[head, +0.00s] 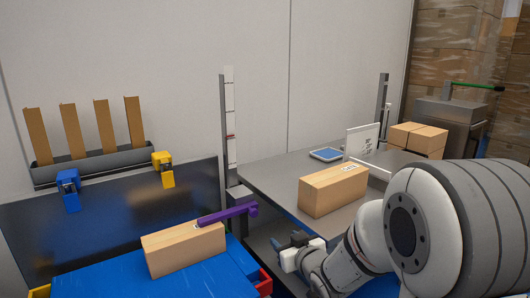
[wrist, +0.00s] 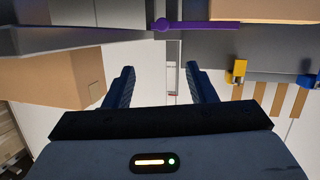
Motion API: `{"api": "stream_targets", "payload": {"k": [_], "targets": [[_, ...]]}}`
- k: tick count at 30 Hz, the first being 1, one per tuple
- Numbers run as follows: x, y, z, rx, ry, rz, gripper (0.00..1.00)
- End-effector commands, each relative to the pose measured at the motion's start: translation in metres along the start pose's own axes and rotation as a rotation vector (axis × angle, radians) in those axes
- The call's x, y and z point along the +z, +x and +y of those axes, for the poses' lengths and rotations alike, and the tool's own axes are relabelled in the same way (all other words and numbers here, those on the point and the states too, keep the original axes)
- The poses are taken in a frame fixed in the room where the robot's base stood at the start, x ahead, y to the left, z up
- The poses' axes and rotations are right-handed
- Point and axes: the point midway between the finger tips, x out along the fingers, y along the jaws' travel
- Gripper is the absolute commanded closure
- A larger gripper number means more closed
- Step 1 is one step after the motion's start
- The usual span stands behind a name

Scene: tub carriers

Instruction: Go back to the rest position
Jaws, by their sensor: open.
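My gripper (wrist: 163,85) is open in the wrist view, with two dark blue fingers apart and nothing between them. In the head view my gripper (head: 285,243) is low in the middle, beside the grey table's front left edge, partly hidden by its own white wrist. My white and grey arm fills the lower right of the head view.
A cardboard box (head: 333,190) stands on the grey table (head: 272,172), behind my wrist. Another box (head: 184,248) lies on a blue surface (head: 215,276) at left, next to a purple bar (head: 227,214). A blue tablet-like item (head: 326,154) lies farther back.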

Motion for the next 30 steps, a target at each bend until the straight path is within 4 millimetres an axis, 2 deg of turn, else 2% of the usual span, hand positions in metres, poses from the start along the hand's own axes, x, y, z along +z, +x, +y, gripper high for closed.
{"api": "stream_targets", "payload": {"k": [1,5,8,15,20,24,27,30], "targets": [[-0.022,-0.012,0.007,0.026,-0.001,-0.032,0.49],[-0.053,-0.045,0.026,0.112,0.008,-0.166,0.49],[-0.075,-0.078,0.039,0.177,0.030,-0.290,0.49],[-0.123,-0.172,0.050,0.281,0.121,-0.586,0.49],[-0.155,-0.241,0.038,0.298,0.205,-0.781,0.49],[-0.177,-0.295,0.021,0.280,0.276,-0.930,0.49],[-0.188,-0.323,0.009,0.261,0.311,-1.008,0.49],[-0.192,-0.340,0.002,0.245,0.334,-1.056,0.49]]}}
